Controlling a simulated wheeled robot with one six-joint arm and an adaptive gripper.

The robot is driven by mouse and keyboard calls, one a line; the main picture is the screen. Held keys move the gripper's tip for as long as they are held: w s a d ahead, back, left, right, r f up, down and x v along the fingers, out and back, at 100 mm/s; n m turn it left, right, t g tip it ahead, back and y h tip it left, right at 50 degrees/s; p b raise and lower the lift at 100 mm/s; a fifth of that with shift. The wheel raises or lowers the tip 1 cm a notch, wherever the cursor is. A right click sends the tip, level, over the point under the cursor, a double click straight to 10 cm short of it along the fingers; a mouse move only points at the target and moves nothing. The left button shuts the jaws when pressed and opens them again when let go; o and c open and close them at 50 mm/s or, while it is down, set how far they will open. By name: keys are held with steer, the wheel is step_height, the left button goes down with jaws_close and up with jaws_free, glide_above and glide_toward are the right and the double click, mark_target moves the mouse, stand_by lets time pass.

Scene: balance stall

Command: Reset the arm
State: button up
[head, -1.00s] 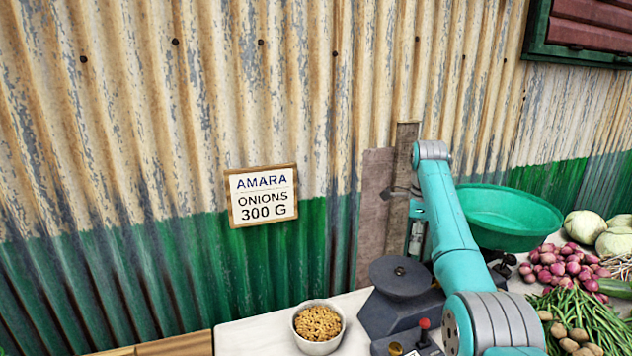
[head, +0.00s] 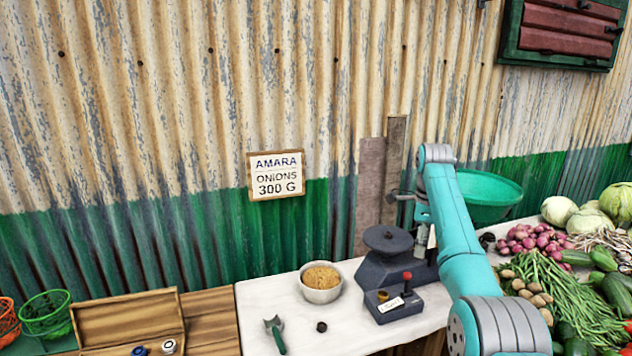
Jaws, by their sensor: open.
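My turquoise arm (head: 455,215) rises from the lower right and bends at a grey joint near the wooden post on the wall. My gripper (head: 394,193) is the small dark end poking out left of the arm, in front of the post and above the scale. It is open, and I see nothing held in it. The arm hides part of it. The dark scale (head: 390,275) stands below on the white counter, with a round plate on top and a red knob.
A bowl of grain (head: 321,284), a green-handled scoop (head: 275,335) and a small dark piece (head: 321,327) are on the white counter (head: 265,300). A wooden box (head: 130,318) is left. Vegetables (head: 570,290) and a green basin (head: 487,194) are right. The corrugated wall (head: 150,150) stands behind.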

steer(key=s+a+f+n+t, duration=0.1)
steer(key=s+f+n+t, duration=0.15)
steer(key=f, duration=1.45)
steer(key=s+a+f+n+t, duration=0.1)
steer(key=s+a+f+n, duration=0.15)
steer(key=f, duration=1.35)
steer(key=s+a+f+n+t, duration=0.2)
steer(key=s+f+n+t, duration=0.3)
steer(key=s+f, duration=1.25)
steer(key=s+a+r+n+t, duration=0.1)
steer(key=s+r+n, duration=0.15)
steer(key=s, duration=1.15)
steer(key=s+a+r+n+t, duration=0.15)
steer(key=s+n, duration=0.25)
steer(key=s, duration=0.9)
steer(key=s+r+n+t, duration=0.2)
steer(key=s+r+n, duration=0.1)
steer(key=s+r, duration=0.7)
steer(key=s+r+n+t, duration=0.1)
steer(key=s+r+n, duration=0.2)
steer(key=s+r, duration=0.6)
step_height(320, 180, up, 6)
steer(key=shift+s+a+r+n+t, duration=0.25)
steer(key=shift+s+a+n+t, duration=0.05)
steer(key=shift+s+n+t, duration=0.1)
